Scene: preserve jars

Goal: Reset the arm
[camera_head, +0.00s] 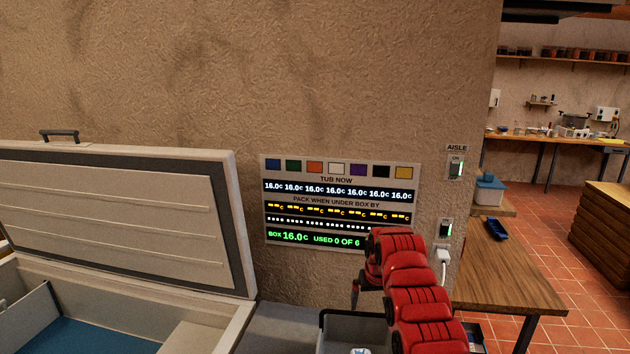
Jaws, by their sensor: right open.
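My right arm (415,305) is red and segmented and comes in from the bottom right. Its dark right gripper (356,290) points down in front of the wall, just below the display panel. It is open, and I see nothing between its fingers; the arm hides part of it. A grey bin (327,335) stands below the gripper, partly behind the arm, with a small pale item inside at the bottom edge. My left gripper is not in view.
An open chest (245,310) with a raised lid (110,215) stands at the left. The panel (340,205) reads BOX 16.0c, USED 0 OF 6. Switches (456,168) and a plug (443,258) are on the wall. A wooden table (510,285) holds a blue tray (496,229).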

